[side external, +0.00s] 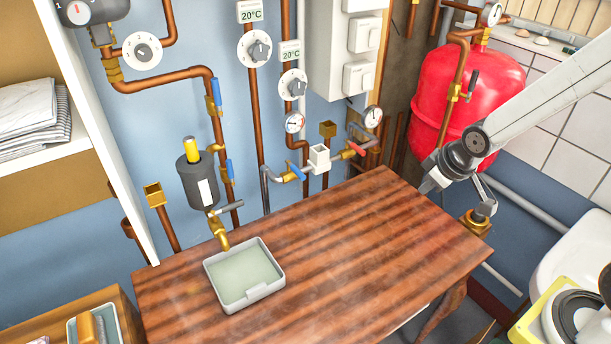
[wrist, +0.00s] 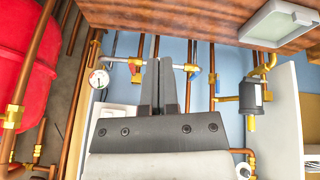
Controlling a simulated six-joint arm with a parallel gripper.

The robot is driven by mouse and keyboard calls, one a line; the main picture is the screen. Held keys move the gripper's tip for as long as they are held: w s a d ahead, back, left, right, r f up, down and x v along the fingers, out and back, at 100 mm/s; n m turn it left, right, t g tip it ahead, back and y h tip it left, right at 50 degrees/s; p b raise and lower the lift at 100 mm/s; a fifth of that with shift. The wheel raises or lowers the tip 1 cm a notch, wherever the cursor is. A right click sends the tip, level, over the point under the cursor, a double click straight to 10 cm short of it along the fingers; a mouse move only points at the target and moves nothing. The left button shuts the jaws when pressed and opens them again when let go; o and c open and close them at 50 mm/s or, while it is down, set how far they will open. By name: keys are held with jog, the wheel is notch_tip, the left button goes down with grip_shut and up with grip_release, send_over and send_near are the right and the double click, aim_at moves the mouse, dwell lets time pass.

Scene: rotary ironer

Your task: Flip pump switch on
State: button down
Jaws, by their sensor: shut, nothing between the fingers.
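A white wall box (side external: 326,50) at the upper middle of the side view carries white switch units, an upper one (side external: 364,34) and a lower one (side external: 358,78). Which of them is the pump switch, and its on or off position, I cannot tell. My gripper (side external: 428,186) is shut and empty, in the air above the right part of the table, below and to the right of the box. In the wrist view its dark fingers (wrist: 156,62) are together, and part of a white box (wrist: 112,111) shows beside them, partly hidden by my gripper.
Copper pipes, gauges (side external: 373,116) and red and blue valve handles line the wall. A red tank (side external: 470,85) stands behind my arm. A wooden table (side external: 350,235) holds a shallow grey tray (side external: 245,274); its right part is clear. A white sink (side external: 575,265) is at the right.

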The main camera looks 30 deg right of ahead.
aim_at(367, 88)
jog(key=w+d+r+n+t, duration=0.2)
jog(key=w+d+n+t, duration=0.3)
jog(key=w+d+n, duration=0.2)
jog(key=w+d+r+n+t, duration=0.3)
jog(key=w+d+n+t, duration=0.3)
jog(key=w, duration=0.6)
jog(key=shift+w+d+r+n+y, duration=0.25)
jog(key=shift+d+n, duration=0.4)
jog(key=shift+n, duration=0.45)
jog(key=shift+w, duration=0.15)
jog(key=shift+w+f, duration=0.3)
jog(key=shift+w, duration=1.95)
jog(key=shift+w+f, duration=0.25)
jog(key=shift+w, duration=1.95)
jog(key=shift+w+f, duration=0.3)
jog(key=shift+w, duration=1.95)
jog(key=shift+w, duration=0.1)
jog(key=shift+w, duration=0.15)
